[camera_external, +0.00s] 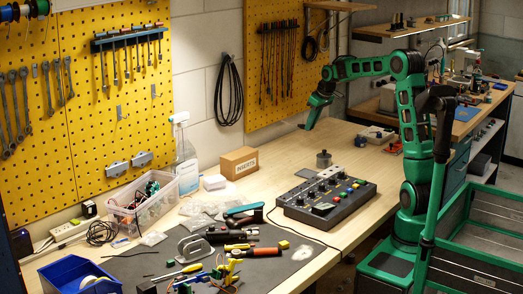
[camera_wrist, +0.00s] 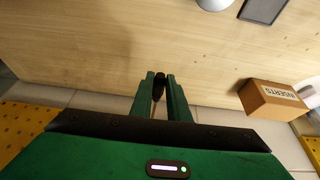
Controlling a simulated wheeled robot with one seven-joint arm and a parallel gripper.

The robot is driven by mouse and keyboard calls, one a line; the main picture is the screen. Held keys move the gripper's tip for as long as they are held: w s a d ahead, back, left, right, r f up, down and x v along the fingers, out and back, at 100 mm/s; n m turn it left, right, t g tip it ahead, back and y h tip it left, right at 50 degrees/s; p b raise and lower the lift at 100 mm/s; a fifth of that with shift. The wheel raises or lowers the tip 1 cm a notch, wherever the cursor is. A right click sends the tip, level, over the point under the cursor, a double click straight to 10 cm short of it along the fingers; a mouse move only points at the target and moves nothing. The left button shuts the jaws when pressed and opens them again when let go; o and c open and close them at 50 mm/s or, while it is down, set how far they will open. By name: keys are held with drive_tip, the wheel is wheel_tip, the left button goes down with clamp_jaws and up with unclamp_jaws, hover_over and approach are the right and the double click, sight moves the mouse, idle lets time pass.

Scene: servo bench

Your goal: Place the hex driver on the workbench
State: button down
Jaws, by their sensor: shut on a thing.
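The driver's black handle shows between the fingertips, with a thin shaft partly seen between the fingers. In the external view only a small dark end shows below my gripper, too small to make out. Bare bench top (camera_wrist: 100,45) lies beneath my gripper in the wrist view.
A cardboard INSERTS box (camera_external: 238,163) stands near the wall. A grey cylinder (camera_external: 323,160) and a control panel with buttons (camera_external: 326,198) stand in front. A dark mat (camera_external: 270,268) holds several tools. The bench between cylinder and wall looks clear.

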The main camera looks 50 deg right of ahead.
drive_tip(key=d+f, duration=0.2)
drive_tip(key=d, duration=0.2)
drive_tip(key=w+d+f, duration=0.1)
drive_tip(key=d+f, duration=0.1)
drive_tip(key=d, duration=0.2)
drive_tip(key=d+f, duration=0.2)
drive_tip(key=d, duration=0.2)
drive_tip(key=shift+w+d+f, duration=0.15)
drive_tip(key=shift+f, duration=2.35)
drive_tip(key=c, duration=1.7)
unclamp_jaws()
